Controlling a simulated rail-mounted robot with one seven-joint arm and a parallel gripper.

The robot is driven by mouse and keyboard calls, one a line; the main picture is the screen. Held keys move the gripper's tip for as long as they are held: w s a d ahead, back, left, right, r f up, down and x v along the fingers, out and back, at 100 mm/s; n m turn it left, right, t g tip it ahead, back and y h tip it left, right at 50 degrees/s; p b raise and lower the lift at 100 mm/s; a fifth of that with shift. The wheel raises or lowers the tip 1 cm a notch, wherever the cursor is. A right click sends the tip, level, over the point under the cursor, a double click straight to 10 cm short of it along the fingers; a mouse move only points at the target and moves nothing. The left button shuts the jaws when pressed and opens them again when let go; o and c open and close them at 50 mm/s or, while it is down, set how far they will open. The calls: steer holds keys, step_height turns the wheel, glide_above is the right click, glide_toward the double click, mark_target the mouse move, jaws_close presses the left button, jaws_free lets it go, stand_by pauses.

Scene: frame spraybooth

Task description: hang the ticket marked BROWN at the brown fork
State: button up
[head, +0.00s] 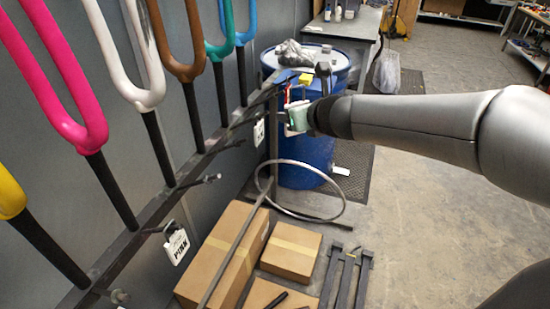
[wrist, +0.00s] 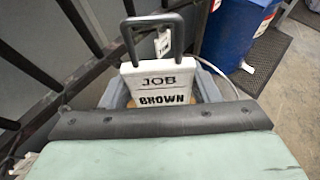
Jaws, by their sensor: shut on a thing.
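My gripper (head: 290,117) is shut on the white ticket marked JOB BROWN (wrist: 160,84), with its dark loop handle standing up in the wrist view. In the head view the ticket is mostly hidden by the gripper. The brown fork (head: 178,55) stands on the rack at the left, between the white and teal forks. A peg (head: 238,144) below it juts out from the rail and looks bare. My gripper is to the right of this peg, apart from it.
A ticket marked PINK (head: 176,246) hangs below the pink fork (head: 70,100). Another ticket (head: 259,133) hangs farther along the rail. A blue drum (head: 305,155) stands behind my gripper. Cardboard boxes (head: 291,250) lie on the floor below the rack.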

steer(key=w+a+f+n+g+y+b, duration=0.25)
steer(key=f+n+b, duration=0.2)
steer(key=f, duration=0.45)
steer(key=w+a+f+n+g+y+b, duration=0.25)
steer(key=f+n+g+b, duration=0.2)
steer(key=f, duration=0.35)
steer(key=w+a+f, duration=0.3)
steer(key=w+a, duration=0.1)
steer(key=a, duration=0.5)
steer(key=shift+w+a+f+y, duration=0.2)
steer(key=shift+w+f+y, duration=0.05)
steer(key=shift+w+y, duration=0.05)
stand_by(0.7)
stand_by(0.7)
steer(key=o, duration=1)
steer(key=shift+o, duration=0.2)
